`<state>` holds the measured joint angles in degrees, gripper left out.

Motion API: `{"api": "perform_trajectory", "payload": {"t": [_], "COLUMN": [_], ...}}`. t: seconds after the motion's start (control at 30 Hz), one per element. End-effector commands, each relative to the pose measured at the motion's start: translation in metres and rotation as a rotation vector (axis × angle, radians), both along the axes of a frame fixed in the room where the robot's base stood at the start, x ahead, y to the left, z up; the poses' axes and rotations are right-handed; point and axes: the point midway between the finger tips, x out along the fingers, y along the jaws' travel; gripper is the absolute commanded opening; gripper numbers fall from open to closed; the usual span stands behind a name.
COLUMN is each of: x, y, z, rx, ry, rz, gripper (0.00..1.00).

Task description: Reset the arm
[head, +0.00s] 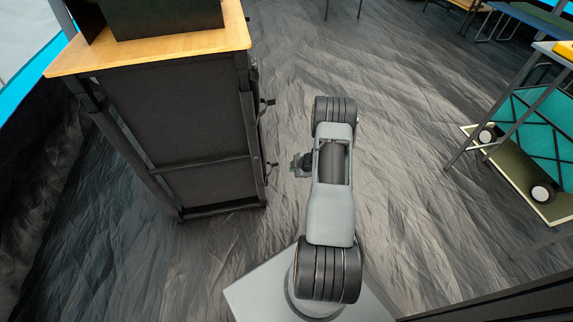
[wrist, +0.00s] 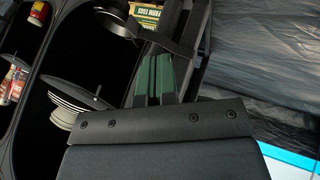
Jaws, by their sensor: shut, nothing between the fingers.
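My gripper (head: 301,165) shows small at the left side of my arm in the head view, out over the floor and pointing toward the black cabinet (head: 182,125). In the wrist view my gripper (wrist: 153,72) has its dark green finger pads together, with nothing between them. My arm is folded up above my base in the middle of the head view. My gripper is clear of the cabinet in the head view.
The cabinet has a wooden top (head: 150,53). A metal-legged table (head: 551,48) stands at right. The wrinkled floor (head: 400,150) between is clear. The wrist view shows stacked plates (wrist: 70,108), bottles (wrist: 12,75), a dark pan (wrist: 116,18) and a lettered box (wrist: 146,15).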

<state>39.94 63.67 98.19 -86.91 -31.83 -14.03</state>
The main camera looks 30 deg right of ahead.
Motion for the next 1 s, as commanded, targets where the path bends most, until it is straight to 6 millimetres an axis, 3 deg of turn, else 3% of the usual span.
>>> {"api": "perform_trajectory", "payload": {"t": [0.3,0.37,0.47,0.57,0.73,0.87,1.0], "x": [-0.003,0.001,0.013,0.029,0.042,0.035,0.008], "y": [-0.003,-0.004,-0.007,-0.008,0.004,0.027,0.064], "z": [0.011,0.024,0.067,0.136,0.274,0.377,0.481], "rx": [-0.004,-0.017,-0.057,-0.112,-0.182,-0.189,-0.147], "ry": [-0.001,-0.003,-0.007,-0.012,-0.019,-0.018,0.003], "rz": [-0.005,-0.018,-0.070,-0.161,-0.375,-0.545,-0.716], "gripper": [0.00,0.00,0.00,0.00,0.00,0.00,0.00]}}
